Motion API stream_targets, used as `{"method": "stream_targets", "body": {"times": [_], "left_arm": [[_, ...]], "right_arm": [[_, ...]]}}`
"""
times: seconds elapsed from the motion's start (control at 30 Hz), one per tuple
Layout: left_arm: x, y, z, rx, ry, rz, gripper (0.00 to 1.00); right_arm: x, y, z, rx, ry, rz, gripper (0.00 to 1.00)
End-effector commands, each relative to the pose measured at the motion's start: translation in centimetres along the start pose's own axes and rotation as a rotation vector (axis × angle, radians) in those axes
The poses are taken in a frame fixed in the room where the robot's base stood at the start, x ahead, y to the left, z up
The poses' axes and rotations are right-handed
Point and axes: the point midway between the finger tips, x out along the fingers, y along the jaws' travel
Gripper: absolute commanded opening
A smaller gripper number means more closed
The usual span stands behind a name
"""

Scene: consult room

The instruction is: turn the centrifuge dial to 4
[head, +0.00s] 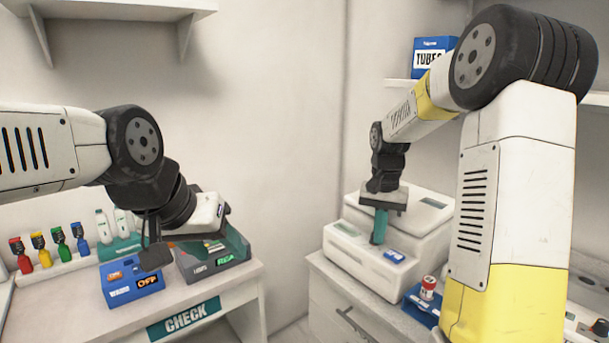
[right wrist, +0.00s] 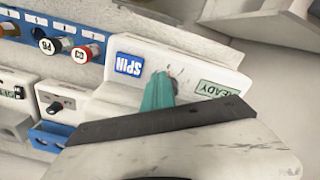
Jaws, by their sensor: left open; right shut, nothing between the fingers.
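The centrifuge (head: 425,243) is a white stepped machine on the right counter. Its lower front panel carries a blue SPIN label (head: 394,256) and a small green display, which reads READY (right wrist: 215,93) in the right wrist view. My right gripper (head: 379,238) points down at this panel with its teal fingers shut, between the display and the SPIN label. In the right wrist view the fingers (right wrist: 158,92) cover the dial; only a few scale marks (right wrist: 176,70) show beside them. The dial's setting cannot be read. My left gripper (head: 207,222) is open over the left counter, its fingers hard to make out.
A blue box reading OFF (head: 125,290) and a grey device (head: 195,266) stand near my left gripper. A red-and-white capped vial (head: 428,287) in a blue holder is close to the centrifuge. A TUBES box (head: 430,56) is on the shelf above.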

Motion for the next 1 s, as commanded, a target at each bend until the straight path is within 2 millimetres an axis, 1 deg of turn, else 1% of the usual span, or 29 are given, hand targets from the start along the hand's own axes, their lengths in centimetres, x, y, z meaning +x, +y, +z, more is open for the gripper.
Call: {"method": "stream_targets", "body": {"times": [0.03,0.3,0.37,0.73,0.83,1.0], "left_arm": [[0.0,0.0,0.0,0.000,0.000,0.000,0.53],[0.0,0.0,0.0,0.000,0.000,0.000,0.53],[0.0,0.0,0.0,0.000,0.000,0.000,0.53],[0.0,0.0,0.0,0.000,0.000,0.000,0.53],[0.0,0.0,0.0,0.000,0.000,0.000,0.53],[0.0,0.0,0.0,0.000,0.000,0.000,0.53]], "right_arm": [[-0.2,0.1,-0.2,0.002,0.009,-0.002,0.00],[-0.4,0.3,0.5,0.001,0.007,-0.002,0.00],[-0.9,0.3,0.5,0.001,0.008,-0.002,0.00],[-5.2,0.3,0.6,0.001,0.004,-0.002,0.00],[-5.9,0.3,0.6,0.001,0.003,-0.001,0.00],[-6.1,0.3,0.6,0.000,0.002,-0.001,0.00]]}}
